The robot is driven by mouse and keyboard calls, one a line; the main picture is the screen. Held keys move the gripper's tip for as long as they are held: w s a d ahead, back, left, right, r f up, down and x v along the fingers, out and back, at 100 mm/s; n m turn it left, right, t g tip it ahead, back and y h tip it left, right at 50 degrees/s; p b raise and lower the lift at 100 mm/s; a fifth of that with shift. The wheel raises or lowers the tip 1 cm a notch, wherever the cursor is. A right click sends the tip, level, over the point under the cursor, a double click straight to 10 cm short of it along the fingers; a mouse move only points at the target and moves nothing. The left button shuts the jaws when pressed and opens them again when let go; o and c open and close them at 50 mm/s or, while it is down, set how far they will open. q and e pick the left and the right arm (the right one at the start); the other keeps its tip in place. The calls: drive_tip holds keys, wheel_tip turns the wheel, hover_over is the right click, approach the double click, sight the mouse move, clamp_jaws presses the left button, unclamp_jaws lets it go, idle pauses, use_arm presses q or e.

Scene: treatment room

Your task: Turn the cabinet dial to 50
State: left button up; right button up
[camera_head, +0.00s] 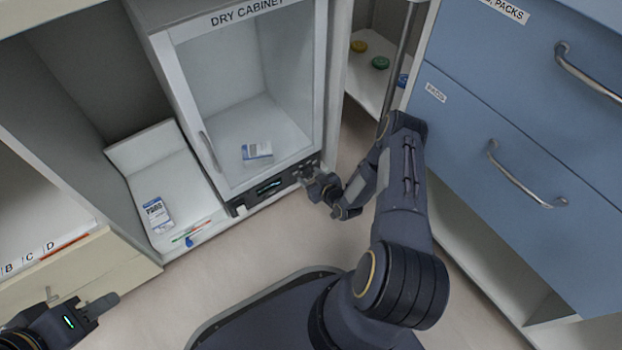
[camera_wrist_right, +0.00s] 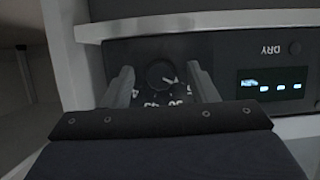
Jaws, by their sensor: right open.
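The dry cabinet (camera_head: 240,95) has a dark control panel (camera_head: 268,188) along its bottom edge. In the right wrist view the dial (camera_wrist_right: 160,74) is a round black knob with a white mark, with white scale numbers partly hidden at its near side. This view shows the panel upside down. My right gripper (camera_wrist_right: 161,85) is open, with one finger on each side of the dial and visible gaps to it. In the head view my right gripper (camera_head: 312,178) is at the right end of the panel and covers the dial. My left gripper (camera_head: 78,300) is open and empty at the lower left.
A lit display (camera_wrist_right: 268,87) sits beside the dial on the panel. Blue drawers (camera_head: 510,150) with handles stand on the right.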

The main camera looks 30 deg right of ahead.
drive_tip(key=shift+c, duration=0.4)
drive_tip(key=c, duration=0.9)
drive_tip(key=m+y, duration=0.2)
drive_tip(key=shift+d+m, duration=0.15)
drive_tip(key=shift+m, duration=0.25)
drive_tip(key=shift+f+m+y, duration=0.1)
drive_tip(key=shift+m+y, duration=0.8)
drive_tip(key=shift+m, duration=0.3)
